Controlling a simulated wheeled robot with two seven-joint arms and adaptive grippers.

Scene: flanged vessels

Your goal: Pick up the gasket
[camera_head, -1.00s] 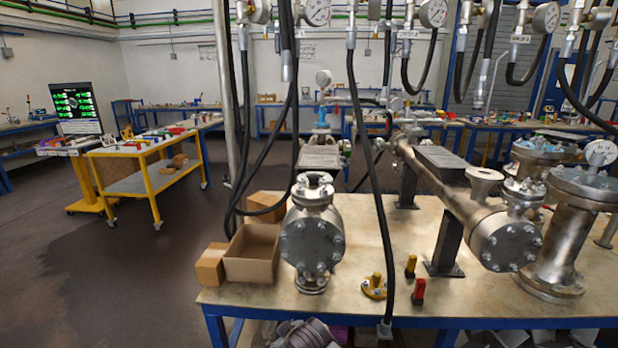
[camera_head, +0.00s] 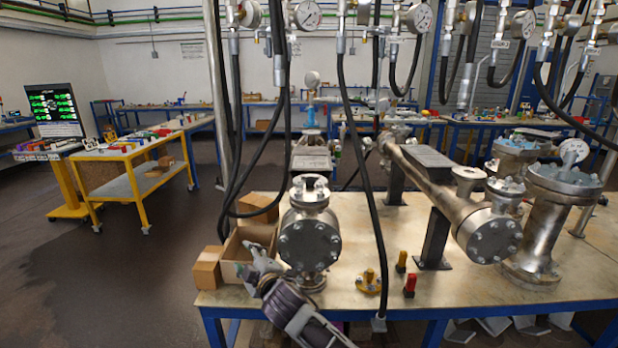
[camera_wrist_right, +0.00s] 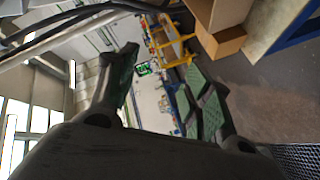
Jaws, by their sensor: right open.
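I cannot clearly make out a gasket. A round yellow piece with an upright yellow part (camera_head: 369,283) lies on the table right of the near flanged vessel (camera_head: 309,236); I cannot tell whether it is the gasket. My right gripper (camera_head: 259,264) is at the table's front left edge, left of that vessel and in front of the open cardboard box (camera_head: 236,270). In the right wrist view its two green-padded fingers (camera_wrist_right: 165,88) stand wide apart with nothing between them. The box's inside is partly hidden. My left gripper is not in view.
A small closed carton (camera_head: 206,270) stands left of the open box. Black hoses (camera_head: 362,190) hang in front of the vessels. A long flanged pipe (camera_head: 437,190) lies to the right.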

